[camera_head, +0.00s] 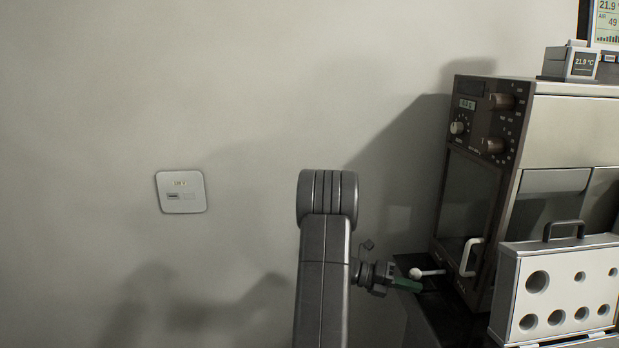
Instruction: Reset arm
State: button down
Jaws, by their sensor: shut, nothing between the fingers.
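My arm rises from the bottom centre and bends at the top. My gripper (397,281) sticks out to the right from behind it, small and partly hidden by the arm. It looks shut, and I see nothing held in it.
A brown and grey oven-like device (482,185) with knobs and a white door handle (470,257) stands at right. In front is a white rack with round holes (555,287). A small temperature display (570,62) sits on top. A wall plate (181,192) is at left; the wall is otherwise bare.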

aim_at(427, 306)
jog(key=shift+s+d+f+n+t+b, duration=0.1)
jog(key=shift+s+d+n+t+b, duration=0.2)
jog(key=shift+s+n+t+b, duration=0.45)
jog(key=shift+s+d+f+n+t+b, duration=0.1)
jog(key=shift+s+d+n+t+b, duration=0.3)
jog(key=shift+t+b, duration=0.7)
jog(key=s+d+n+t+b, duration=0.1)
jog(key=t+b, duration=0.1)
jog(key=b, duration=0.1)
jog(key=s+n+t+b, duration=0.1)
jog(key=n+t+b, duration=0.1)
jog(key=b, duration=0.2)
jog(key=shift+s+d, duration=0.35)
jog(key=shift+d, duration=0.05)
jog(key=p+v, duration=0.2)
jog(key=v, duration=0.6)
jog(key=shift+r, duration=0.35)
jog(key=shift+a, duration=0.15)
